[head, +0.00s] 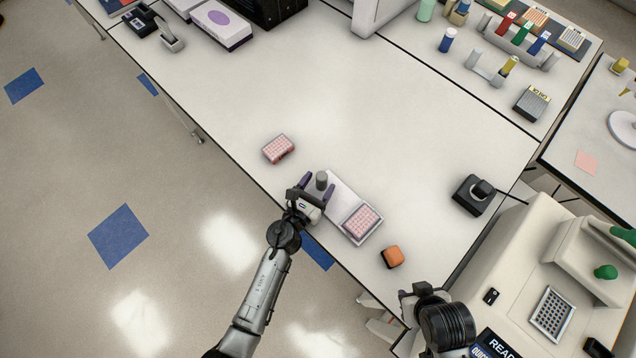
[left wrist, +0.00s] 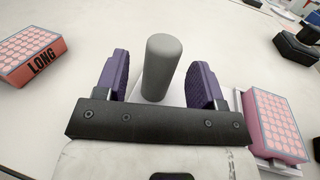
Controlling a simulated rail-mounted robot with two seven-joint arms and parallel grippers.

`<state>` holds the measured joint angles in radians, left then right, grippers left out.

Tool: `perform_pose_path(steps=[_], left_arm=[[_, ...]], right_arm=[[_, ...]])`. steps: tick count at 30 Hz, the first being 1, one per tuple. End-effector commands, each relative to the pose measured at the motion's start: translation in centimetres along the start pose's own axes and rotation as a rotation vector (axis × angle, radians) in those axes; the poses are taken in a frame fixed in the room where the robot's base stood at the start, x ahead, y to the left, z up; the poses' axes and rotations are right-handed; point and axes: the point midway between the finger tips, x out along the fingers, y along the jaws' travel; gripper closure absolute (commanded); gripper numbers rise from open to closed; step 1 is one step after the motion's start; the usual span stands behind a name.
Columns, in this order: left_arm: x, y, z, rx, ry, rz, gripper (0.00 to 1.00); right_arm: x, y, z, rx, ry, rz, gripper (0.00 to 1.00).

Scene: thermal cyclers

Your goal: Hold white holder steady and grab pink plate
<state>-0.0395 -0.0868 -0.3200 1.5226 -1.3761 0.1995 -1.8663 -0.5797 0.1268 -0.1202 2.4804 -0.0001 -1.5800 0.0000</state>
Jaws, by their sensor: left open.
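The white holder (head: 341,194) lies on the bench near its front edge, with a grey upright post (head: 321,180) at its left end. A pink plate (head: 361,221) sits in the holder's right end; it also shows in the left wrist view (left wrist: 275,122). My left gripper (head: 313,183) is open, its purple fingers on either side of the grey post (left wrist: 162,68), with gaps visible. My right gripper (head: 413,294) is at the bench's front edge, right of the holder; its fingers are not clear.
An orange block (head: 392,257) lies to the right. A black device (head: 473,195) and a large beige machine (head: 540,250) are farther right. The bench behind the holder is clear.

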Motion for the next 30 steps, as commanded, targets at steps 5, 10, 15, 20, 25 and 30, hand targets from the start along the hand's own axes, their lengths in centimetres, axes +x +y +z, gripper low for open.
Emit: perform_pose_path(steps=[5, 10, 15, 20, 25, 30], left_arm=[[0.04, 0.0, 0.01, 0.0, 0.0, 0.0, 0.37], [0.03, 0.0, 0.02, 0.0, 0.0, 0.0, 0.47], [0.03, 0.0, 0.02, 0.0, 0.0, 0.0, 0.63], [0.02, 0.0, 0.02, 0.0, 0.0, 0.0, 0.79], [0.02, 0.0, 0.02, 0.0, 0.0, 0.0, 0.93], [0.02, 0.0, 0.02, 0.0, 0.0, 0.0, 0.93]], right_arm=[[0.01, 0.02, 0.0, -0.001, 0.0, 0.0, 0.57], [0.01, -0.02, 0.0, 0.001, 0.0, -0.001, 0.57], [0.01, -0.13, -0.02, 0.005, 0.0, -0.003, 0.57], [0.01, -0.24, -0.05, 0.008, 0.001, -0.006, 0.57], [0.01, -0.3, -0.06, 0.01, 0.001, -0.008, 0.57], [0.01, -0.29, -0.05, 0.01, 0.001, -0.008, 0.57]])
